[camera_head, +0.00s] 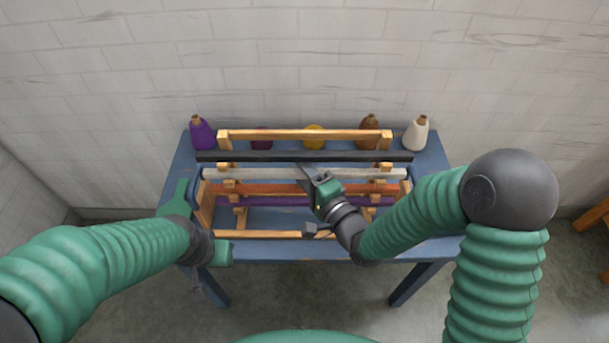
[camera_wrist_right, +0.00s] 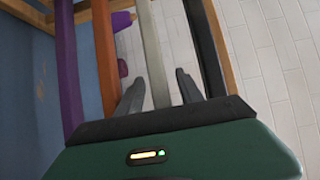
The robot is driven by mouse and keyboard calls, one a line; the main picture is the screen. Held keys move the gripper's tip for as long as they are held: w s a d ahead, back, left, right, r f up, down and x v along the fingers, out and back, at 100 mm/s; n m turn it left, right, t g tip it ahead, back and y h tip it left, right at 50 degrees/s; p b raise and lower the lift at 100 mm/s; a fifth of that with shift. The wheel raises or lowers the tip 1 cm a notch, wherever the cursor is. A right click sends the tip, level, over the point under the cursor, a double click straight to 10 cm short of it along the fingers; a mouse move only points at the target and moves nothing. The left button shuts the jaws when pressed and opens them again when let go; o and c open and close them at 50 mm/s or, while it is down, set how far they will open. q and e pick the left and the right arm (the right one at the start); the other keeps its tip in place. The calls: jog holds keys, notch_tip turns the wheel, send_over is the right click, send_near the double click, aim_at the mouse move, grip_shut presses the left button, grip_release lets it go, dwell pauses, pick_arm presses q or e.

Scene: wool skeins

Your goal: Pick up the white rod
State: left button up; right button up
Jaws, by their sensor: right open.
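The white rod (camera_head: 250,174) lies level across the wooden rack, between the black rod and the orange rod. It also shows in the right wrist view (camera_wrist_right: 154,55), running lengthwise between the two fingers. My right gripper (camera_head: 307,172) is over the middle of the white rod. In its wrist view the gripper (camera_wrist_right: 160,92) is open, with one finger on each side of the rod; I cannot tell whether either touches it. My left gripper (camera_head: 203,238) is at the table's front left corner, away from the rod; its fingers are not clear.
The black rod (camera_head: 235,156), orange rod (camera_head: 260,188) and purple rod (camera_head: 265,201) run parallel on the rack (camera_head: 300,135). The black rod is close beside a right finger. Yarn cones, including purple (camera_head: 201,134) and white (camera_head: 416,134), stand along the blue table's back (camera_head: 435,185).

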jog(key=shift+w+a, duration=0.2)
jog(key=shift+w, duration=0.1)
jog(key=shift+s, duration=0.1)
grip_shut()
